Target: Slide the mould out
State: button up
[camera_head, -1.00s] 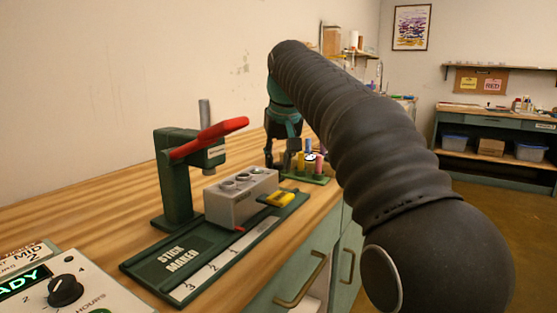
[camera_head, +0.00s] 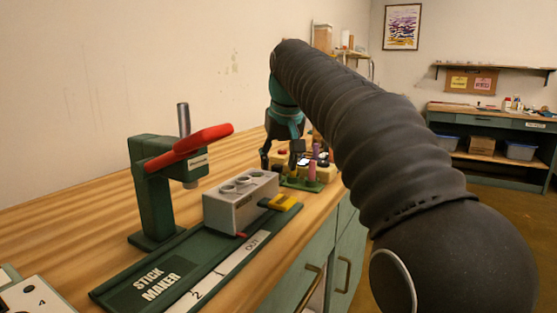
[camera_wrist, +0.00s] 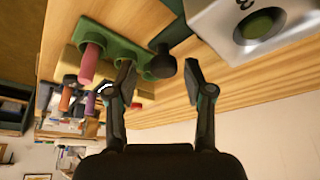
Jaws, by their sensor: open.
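The stick maker is a dark green press (camera_head: 152,200) with a red lever (camera_head: 190,146), standing on a green base rail (camera_head: 140,292). The mould is a grey block (camera_head: 240,206) with round wells on top, sitting on the rail right of the press. A corner of the mould shows at upper right in the wrist view (camera_wrist: 230,25), with a green-filled well. My gripper (camera_head: 281,157) is open and empty, beyond the mould in the head view. In the wrist view its fingers (camera_wrist: 160,80) are apart, with a black knob beyond them.
A green rack (camera_head: 305,184) with coloured sticks stands behind the mould, near my gripper. It shows large at upper left in the wrist view (camera_wrist: 112,45). A control box (camera_head: 35,298) is at lower left. Bare wood lies along the wall. Cabinet handles (camera_head: 300,290) face the front.

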jog(key=v, duration=1.2)
